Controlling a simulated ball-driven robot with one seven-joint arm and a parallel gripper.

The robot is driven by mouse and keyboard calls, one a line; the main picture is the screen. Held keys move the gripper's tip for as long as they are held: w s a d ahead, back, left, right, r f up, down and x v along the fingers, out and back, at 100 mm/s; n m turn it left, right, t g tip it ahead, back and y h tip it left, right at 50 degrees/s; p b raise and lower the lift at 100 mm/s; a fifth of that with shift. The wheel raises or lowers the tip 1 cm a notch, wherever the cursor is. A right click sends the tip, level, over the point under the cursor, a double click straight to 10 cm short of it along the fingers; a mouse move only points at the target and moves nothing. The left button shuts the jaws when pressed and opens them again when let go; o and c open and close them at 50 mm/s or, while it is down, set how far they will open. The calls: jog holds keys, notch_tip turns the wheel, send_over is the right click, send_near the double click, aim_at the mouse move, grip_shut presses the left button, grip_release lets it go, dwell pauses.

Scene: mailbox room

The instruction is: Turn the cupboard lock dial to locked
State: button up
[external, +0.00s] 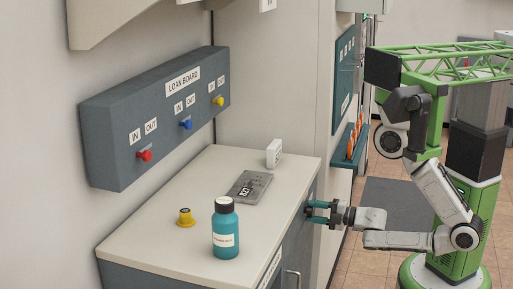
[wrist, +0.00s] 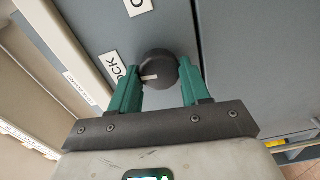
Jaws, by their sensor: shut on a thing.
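The lock dial (wrist: 158,70) is a round black knob with a pale pointer line, on the grey cupboard front (wrist: 245,45) in the wrist view. The pointer line aims left toward a white label (wrist: 112,66) that reads in part "OCK". Another white label (wrist: 138,6) is cut off at the top edge. My gripper (wrist: 158,82) has its two green fingers on either side of the dial and is shut on it. In the external view my gripper (external: 312,209) reaches the front of the grey cupboard (external: 298,236); the dial is hidden there.
On the countertop (external: 145,232) stand a teal bottle (external: 225,232), a yellow item (external: 185,218), a grey plate (external: 249,186) and a white block (external: 274,153). A loan board (external: 160,110) hangs on the wall. A cupboard handle (external: 294,283) sticks out below my gripper.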

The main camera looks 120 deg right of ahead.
jog(key=o, duration=1)
jog(key=shift+o, duration=0.2)
jog(key=shift+a, duration=0.1)
jog(key=v, duration=1)
jog(key=shift+s+a, duration=0.25)
